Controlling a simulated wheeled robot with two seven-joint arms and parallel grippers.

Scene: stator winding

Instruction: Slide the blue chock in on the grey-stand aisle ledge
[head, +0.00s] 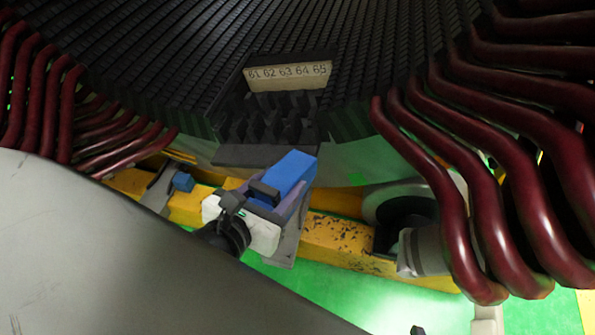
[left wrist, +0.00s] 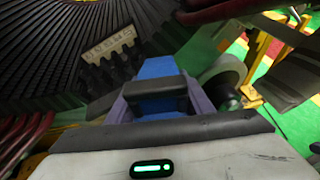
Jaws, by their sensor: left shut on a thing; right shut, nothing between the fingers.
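The blue chock (head: 292,170) is a long block held in my left gripper (head: 268,192), just in front of the dark slotted stator face. It tilts up to the right in the head view. In the left wrist view the chock (left wrist: 158,68) extends away from the gripper (left wrist: 157,96), with purplish side pieces flanking it. A grey stand (head: 285,246) shows under the gripper. The gripper hides the ledge there, so I cannot tell whether the chock touches it. A second, small blue block (head: 183,182) sits by another grey support at the left. I cannot make out my right gripper.
The label plate reading 61 to 65 (head: 288,77) is above dark teeth behind the chock. Dark red coil bars (head: 455,190) crowd the right, with more (head: 100,130) at the left. A yellow beam (head: 340,238) and a roller (head: 400,205) lie below, over green floor.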

